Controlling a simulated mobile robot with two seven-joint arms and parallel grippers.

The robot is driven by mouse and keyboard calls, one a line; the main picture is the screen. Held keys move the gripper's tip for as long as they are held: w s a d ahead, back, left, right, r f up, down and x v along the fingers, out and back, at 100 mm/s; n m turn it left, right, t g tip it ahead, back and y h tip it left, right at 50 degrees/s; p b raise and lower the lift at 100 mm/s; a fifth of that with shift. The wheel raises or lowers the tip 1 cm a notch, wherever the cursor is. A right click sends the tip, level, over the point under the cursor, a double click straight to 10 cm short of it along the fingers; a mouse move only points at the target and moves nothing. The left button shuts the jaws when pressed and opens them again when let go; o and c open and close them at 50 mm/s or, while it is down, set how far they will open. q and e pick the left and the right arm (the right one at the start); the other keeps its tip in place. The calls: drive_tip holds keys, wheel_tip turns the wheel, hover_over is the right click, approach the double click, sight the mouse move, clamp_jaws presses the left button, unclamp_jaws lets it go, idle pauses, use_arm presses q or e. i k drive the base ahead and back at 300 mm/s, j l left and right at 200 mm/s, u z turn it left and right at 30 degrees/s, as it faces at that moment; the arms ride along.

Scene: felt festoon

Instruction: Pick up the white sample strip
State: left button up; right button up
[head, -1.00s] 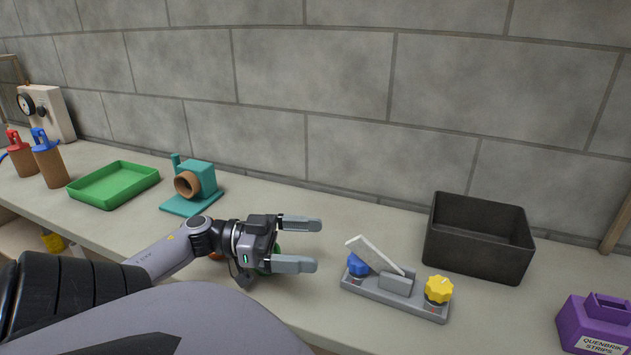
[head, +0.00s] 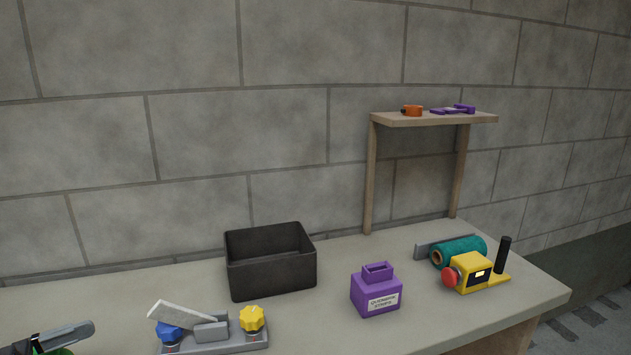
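A white strip (head: 180,316) leans at a tilt on a grey fixture (head: 243,341) at the bottom left of the head view. Its upper end points left, above a blue knob (head: 169,333); its lower end is by a small grey block. My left gripper (head: 84,334) is at the bottom left corner, to the left of the strip and apart from it. One finger shows with clear space below it; the other is cut off by the frame edge. The gripper holds nothing that I can see. My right gripper is not in view.
A black open bin (head: 271,277) stands behind the fixture. A purple container (head: 376,293) labelled as strips, a yellow device (head: 473,272) and a teal roll (head: 462,250) stand to the right. A wooden shelf (head: 434,119) rises behind. Counter between fixture and purple container is clear.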

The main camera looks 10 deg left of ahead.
sight(184, 318)
drive_tip(key=k, duration=0.85)
